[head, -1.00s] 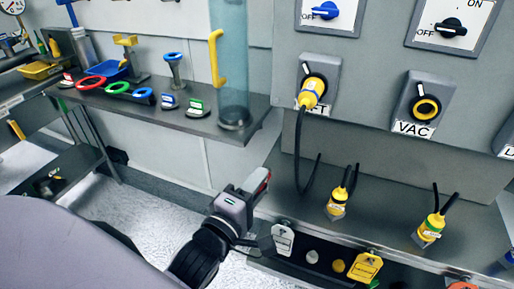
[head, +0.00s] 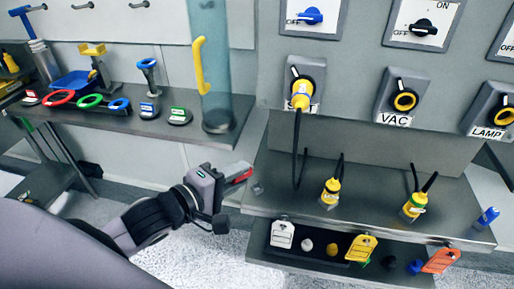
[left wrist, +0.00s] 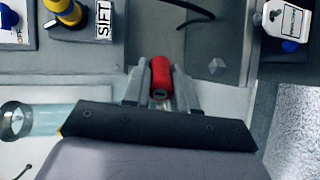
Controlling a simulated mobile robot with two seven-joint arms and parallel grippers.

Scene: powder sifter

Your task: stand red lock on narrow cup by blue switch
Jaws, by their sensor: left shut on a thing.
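My left gripper (head: 236,178) is shut on the red lock (head: 241,175), just left of the grey bench. In the left wrist view the red lock (left wrist: 161,76), a small red cylinder with a dark slot on its end, sits between the fingers (left wrist: 160,88). The blue switch (head: 311,17) is on the upper panel, set by OFF; part of it shows in the left wrist view (left wrist: 15,37). A small grey faceted piece (head: 257,188) sits at the bench's left end, near the fingertips; I cannot tell whether it is the narrow cup. My right gripper is not in view.
A yellow plug (head: 302,91) with a hanging black cable is in the SIFT socket. Two yellow plugs (head: 331,194) stand on the bench (head: 375,180). A lower tray holds several tags, including a white one (head: 282,236). A clear tube (head: 216,75) stands on the left shelf.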

